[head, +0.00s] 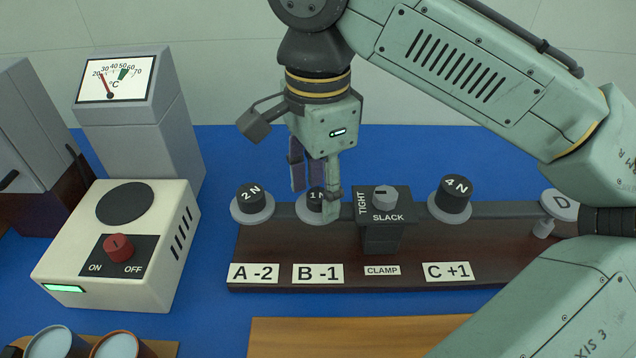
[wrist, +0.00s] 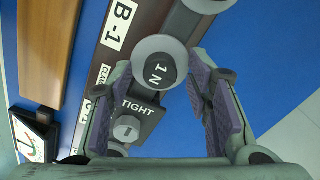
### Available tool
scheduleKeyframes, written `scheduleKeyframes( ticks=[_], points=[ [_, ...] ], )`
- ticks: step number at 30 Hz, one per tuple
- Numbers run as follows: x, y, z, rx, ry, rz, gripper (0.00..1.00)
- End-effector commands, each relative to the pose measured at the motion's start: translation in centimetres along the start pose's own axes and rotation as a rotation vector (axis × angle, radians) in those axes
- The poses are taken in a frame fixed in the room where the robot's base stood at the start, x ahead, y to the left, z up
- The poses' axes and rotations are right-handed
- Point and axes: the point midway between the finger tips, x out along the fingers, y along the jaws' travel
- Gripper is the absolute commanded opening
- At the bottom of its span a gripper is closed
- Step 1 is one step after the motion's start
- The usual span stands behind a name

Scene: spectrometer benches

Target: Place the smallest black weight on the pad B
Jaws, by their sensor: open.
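The smallest black weight, marked 1 N (head: 315,196), appears to sit on the grey round pad B (head: 303,215), behind the label B -1. The 1 N weight also shows in the wrist view (wrist: 157,70), between my two fingers. My gripper (head: 316,192) is open, pointing down at the weight, one finger on each side of it. The near finger hides part of the weight and pad in the head view. I cannot tell whether either finger touches the weight.
A 2 N weight (head: 251,195) stands on pad A and a 4 N weight (head: 454,193) on pad C. Pad D (head: 561,205) is empty at the right end. The TIGHT/SLACK clamp knob (head: 384,197) stands close right of my gripper. A heater box (head: 120,245) is at left.

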Motion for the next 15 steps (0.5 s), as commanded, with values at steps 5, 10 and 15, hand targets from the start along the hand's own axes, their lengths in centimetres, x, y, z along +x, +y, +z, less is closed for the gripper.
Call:
scheduleKeyframes(
  ticks=[5, 10, 15],
  points=[
    [-0.9, -0.1, 0.0, 0.001, 0.000, -0.002, 0.45],
    [-4.0, -0.1, 0.0, 0.002, 0.001, -0.003, 0.45],
    [-8.0, 0.0, -0.1, 0.006, 0.004, 0.000, 0.45]
  ],
)
